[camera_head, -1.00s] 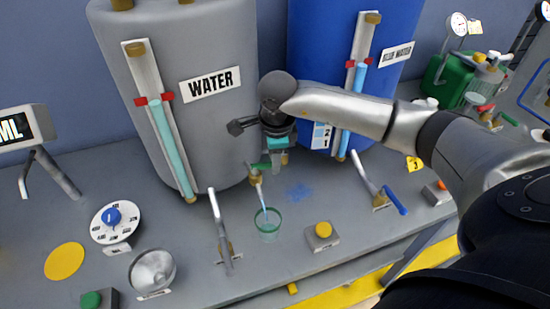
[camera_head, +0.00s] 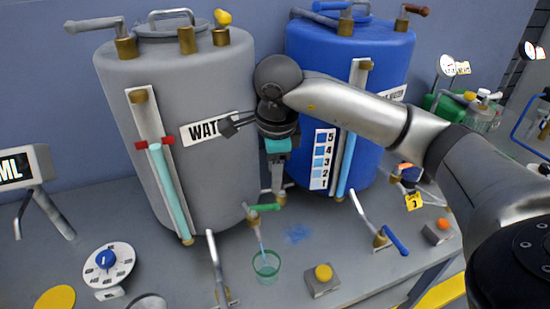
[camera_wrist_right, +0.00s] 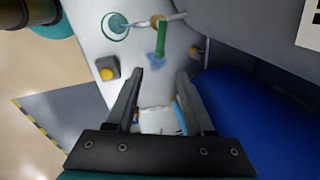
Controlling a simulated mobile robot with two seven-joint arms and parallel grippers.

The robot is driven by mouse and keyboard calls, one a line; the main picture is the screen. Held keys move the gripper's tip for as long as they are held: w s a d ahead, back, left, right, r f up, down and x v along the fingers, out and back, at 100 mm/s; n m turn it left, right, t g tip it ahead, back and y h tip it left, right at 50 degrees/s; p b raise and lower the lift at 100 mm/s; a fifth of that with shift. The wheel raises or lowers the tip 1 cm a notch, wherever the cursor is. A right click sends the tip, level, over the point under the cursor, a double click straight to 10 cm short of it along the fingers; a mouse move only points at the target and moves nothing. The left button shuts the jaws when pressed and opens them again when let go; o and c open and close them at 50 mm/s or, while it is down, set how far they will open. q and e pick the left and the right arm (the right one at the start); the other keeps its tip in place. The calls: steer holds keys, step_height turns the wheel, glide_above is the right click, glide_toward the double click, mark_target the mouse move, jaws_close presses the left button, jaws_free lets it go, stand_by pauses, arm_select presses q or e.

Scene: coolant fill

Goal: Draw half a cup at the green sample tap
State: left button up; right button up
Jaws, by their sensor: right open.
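The green sample tap (camera_head: 263,208) has a brass body and a green handle, low in front of the grey water tank. A thin pale-blue stream runs from it into a clear green-rimmed cup (camera_head: 266,266) below. The cup's fill level is too small to read. The green handle (camera_wrist_right: 160,40) and cup (camera_wrist_right: 117,27) also show in the right wrist view. My right gripper (camera_head: 278,190) points down just above and right of the handle. Its fingers (camera_wrist_right: 160,72) are apart with nothing between them, and the handle lies beyond the tips. My left gripper is out of view.
The grey tank (camera_head: 225,85) and blue tank (camera_head: 375,65) stand behind. Levers (camera_head: 216,268) (camera_head: 372,222) flank the cup. A yellow button (camera_head: 323,272) sits to its right. A dial (camera_head: 108,265) and ML display (camera_head: 15,167) are at left.

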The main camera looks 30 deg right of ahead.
steer(key=r, duration=0.4)
steer(key=shift+s+a, duration=0.15)
steer(key=shift+s, duration=0.2)
steer(key=shift+f, duration=0.1)
